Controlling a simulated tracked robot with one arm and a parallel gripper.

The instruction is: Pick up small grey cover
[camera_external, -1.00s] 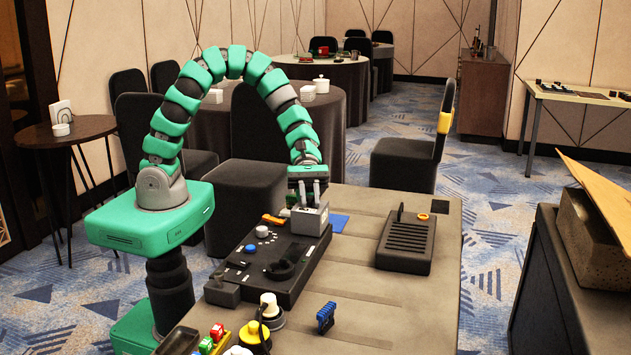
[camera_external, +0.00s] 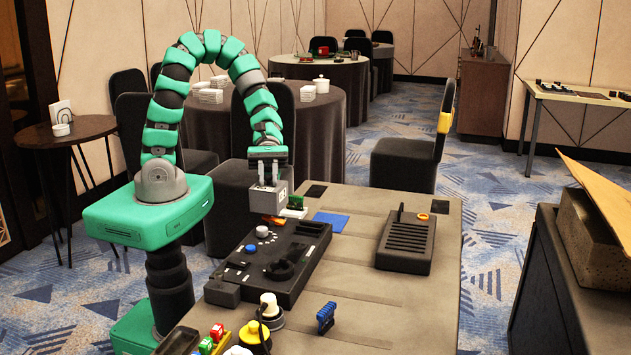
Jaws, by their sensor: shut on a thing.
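The small grey cover (camera_external: 268,199) is a box-shaped grey piece with dark marks on its right side. My gripper (camera_external: 268,184) is shut on its top and holds it up near the table's far left edge. The cover hangs above the far left end of the black control panel (camera_external: 255,286), in front of a dark chair. At the panel's far end, a green part and an orange part show close to the cover's lower edge. Whether the cover touches them I cannot tell.
On the grey table (camera_external: 372,318) lie a blue flat piece (camera_external: 331,221), a black slatted box (camera_external: 405,243) and a blue clip-like part (camera_external: 326,318). A yellow-based knob (camera_external: 255,338) and coloured blocks stand at the front left.

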